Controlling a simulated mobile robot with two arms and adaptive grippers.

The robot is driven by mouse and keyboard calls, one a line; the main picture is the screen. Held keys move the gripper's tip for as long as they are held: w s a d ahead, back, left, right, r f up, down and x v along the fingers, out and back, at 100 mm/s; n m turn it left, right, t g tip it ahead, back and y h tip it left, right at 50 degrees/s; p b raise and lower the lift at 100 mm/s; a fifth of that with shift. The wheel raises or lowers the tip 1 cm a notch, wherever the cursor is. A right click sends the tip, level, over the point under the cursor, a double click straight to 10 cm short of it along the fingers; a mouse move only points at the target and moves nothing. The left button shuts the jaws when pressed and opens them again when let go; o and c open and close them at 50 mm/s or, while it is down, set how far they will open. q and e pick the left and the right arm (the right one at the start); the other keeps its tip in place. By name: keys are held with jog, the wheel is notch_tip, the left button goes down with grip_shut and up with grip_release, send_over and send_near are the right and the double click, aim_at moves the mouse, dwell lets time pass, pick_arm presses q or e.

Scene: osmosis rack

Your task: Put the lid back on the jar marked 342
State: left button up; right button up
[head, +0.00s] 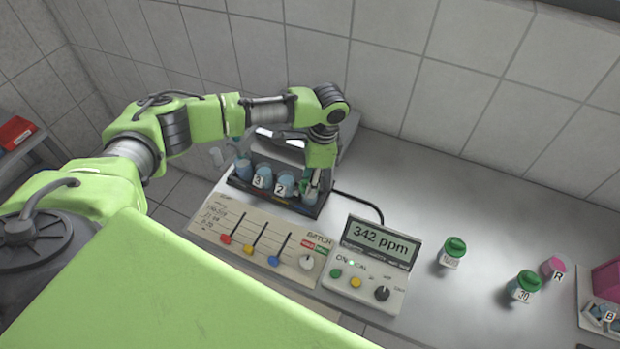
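The meter (375,262) shows "342 ppm" on its display. A jar with a green lid (453,251) stands on the bench right of the meter; its label is too small to read surely. A second green-lidded jar (523,287) stands further right, with a label that seems to read 30. I cannot make out a jar labelled 342 or a loose lid. My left gripper (313,186) points down at the right end of a dark rack (272,202), by the last vessel there. Whether its fingers hold anything is unclear. My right gripper is out of view.
The rack holds several blue-filled vessels, some labelled 3 and 2. A BATCH panel (225,216) with coloured sliders lies in front. A pink piece (552,267) marked R and a white tray (590,322) are at the right. The bench behind the jars is clear up to the tiled wall.

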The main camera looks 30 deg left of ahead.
pick_arm(q)
jog(key=shift+p, duration=0.45)
dwell(0.6)
jog(key=o, duration=0.7)
jog(key=shift+o, duration=0.5)
jog(key=shift+r, duration=0.1)
jog(key=shift+o, duration=0.4)
jog(key=shift+a+r, duration=0.1)
jog(key=shift+w, duration=0.1)
